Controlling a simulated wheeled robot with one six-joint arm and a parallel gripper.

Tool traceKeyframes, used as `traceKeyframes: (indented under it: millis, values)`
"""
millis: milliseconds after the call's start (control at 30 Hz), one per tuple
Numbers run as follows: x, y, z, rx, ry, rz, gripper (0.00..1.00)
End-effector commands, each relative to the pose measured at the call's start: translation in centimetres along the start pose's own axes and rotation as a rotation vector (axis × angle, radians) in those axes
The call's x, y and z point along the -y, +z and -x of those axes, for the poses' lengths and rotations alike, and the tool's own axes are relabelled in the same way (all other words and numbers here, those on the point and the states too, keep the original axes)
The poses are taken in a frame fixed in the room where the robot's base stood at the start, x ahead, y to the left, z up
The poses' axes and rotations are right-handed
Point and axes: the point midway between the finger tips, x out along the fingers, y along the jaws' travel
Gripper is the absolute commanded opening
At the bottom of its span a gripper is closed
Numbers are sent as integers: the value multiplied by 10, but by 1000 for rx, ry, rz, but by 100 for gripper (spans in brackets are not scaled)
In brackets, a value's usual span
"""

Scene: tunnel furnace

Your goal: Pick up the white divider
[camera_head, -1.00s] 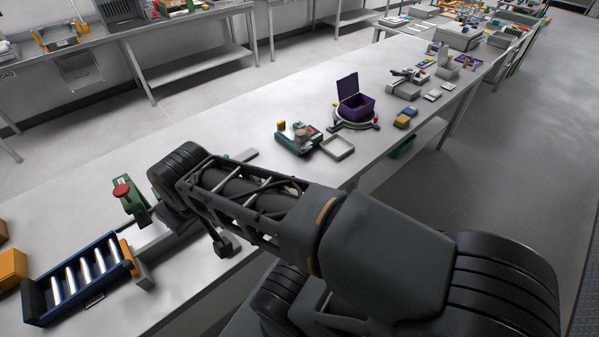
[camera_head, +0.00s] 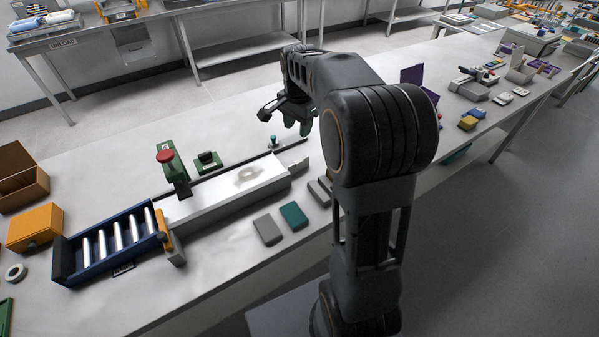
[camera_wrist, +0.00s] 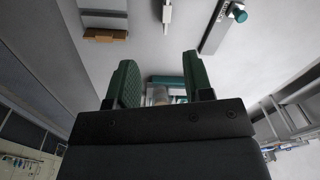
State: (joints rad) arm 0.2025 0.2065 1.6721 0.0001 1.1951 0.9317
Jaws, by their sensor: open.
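I cannot pick out the white divider with certainty. A small pale piece (camera_wrist: 167,14) with a crossbar shows at the top of the wrist view, beyond the fingertips; it may be the divider. My gripper (camera_head: 296,127) points down above the far side of the bench, with green fingers. In the wrist view my gripper (camera_wrist: 158,75) has its fingers spread, and nothing is held between them. A teal-edged item (camera_wrist: 165,82) shows beyond the gap, partly hidden by the gripper body. My arm hides part of the bench behind it.
A dark rail with a teal knob (camera_head: 273,141) lies near the gripper. A conveyor (camera_head: 235,186), a blue roller tray (camera_head: 105,243) and a red-button post (camera_head: 172,166) stand left. Grey (camera_head: 267,229) and teal (camera_head: 293,215) blocks lie in front. A purple lid (camera_head: 412,75) rises behind my arm.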

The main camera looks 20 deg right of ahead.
Motion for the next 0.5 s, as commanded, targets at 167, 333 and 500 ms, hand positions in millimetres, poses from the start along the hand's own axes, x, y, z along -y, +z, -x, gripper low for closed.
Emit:
traceKeyframes:
  millis: [167,333,500]
  values:
    - [12,-27,-35,27,45,-163,47]
    - [14,-34,-60,36,61,-221,47]
    - [12,-33,-91,37,63,-225,47]
